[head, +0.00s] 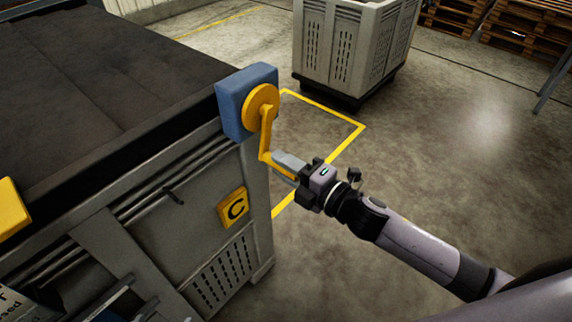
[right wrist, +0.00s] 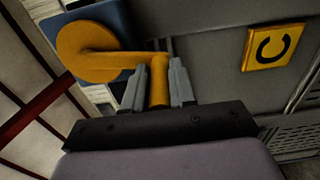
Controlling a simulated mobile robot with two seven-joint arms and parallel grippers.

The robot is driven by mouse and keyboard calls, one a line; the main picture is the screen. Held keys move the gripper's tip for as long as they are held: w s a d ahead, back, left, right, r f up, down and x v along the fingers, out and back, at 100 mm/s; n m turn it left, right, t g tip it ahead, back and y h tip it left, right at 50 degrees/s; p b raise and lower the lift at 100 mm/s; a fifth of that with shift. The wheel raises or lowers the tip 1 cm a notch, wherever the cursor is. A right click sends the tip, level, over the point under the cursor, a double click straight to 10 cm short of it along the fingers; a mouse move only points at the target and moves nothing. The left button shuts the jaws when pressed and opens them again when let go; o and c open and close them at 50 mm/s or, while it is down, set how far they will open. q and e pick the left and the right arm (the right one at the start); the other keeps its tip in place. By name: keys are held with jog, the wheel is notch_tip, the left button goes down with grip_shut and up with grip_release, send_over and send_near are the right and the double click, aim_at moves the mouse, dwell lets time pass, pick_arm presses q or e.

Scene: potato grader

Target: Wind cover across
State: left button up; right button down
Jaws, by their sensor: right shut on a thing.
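A yellow crank (head: 265,132) is mounted on a blue box (head: 233,92) at the corner of the grey machine. Its round hub is at the top, and its arm hangs down to a handle. My right gripper (head: 290,170) is shut on the crank handle. In the right wrist view the handle (right wrist: 159,90) sits between the two grey fingers of the gripper (right wrist: 159,85). A dark cover (head: 95,70) lies across the top of the machine in the head view. My left gripper is not in view.
A yellow plate marked C (head: 233,208) is on the machine's side panel. A grey slatted crate (head: 345,50) stands behind on the floor, near yellow floor lines. Wooden pallets (head: 530,30) are at the back right.

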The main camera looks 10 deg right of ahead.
jog(key=shift+w+d+r, duration=0.1)
jog(key=shift+w+d, duration=0.5)
jog(key=shift+d, duration=0.2)
jog(key=w+d+r+p, duration=0.6)
jog(key=d+r+p, duration=0.1)
jog(key=r, duration=0.3)
jog(key=shift+d+p, duration=0.3)
jog(key=shift+p, duration=0.2)
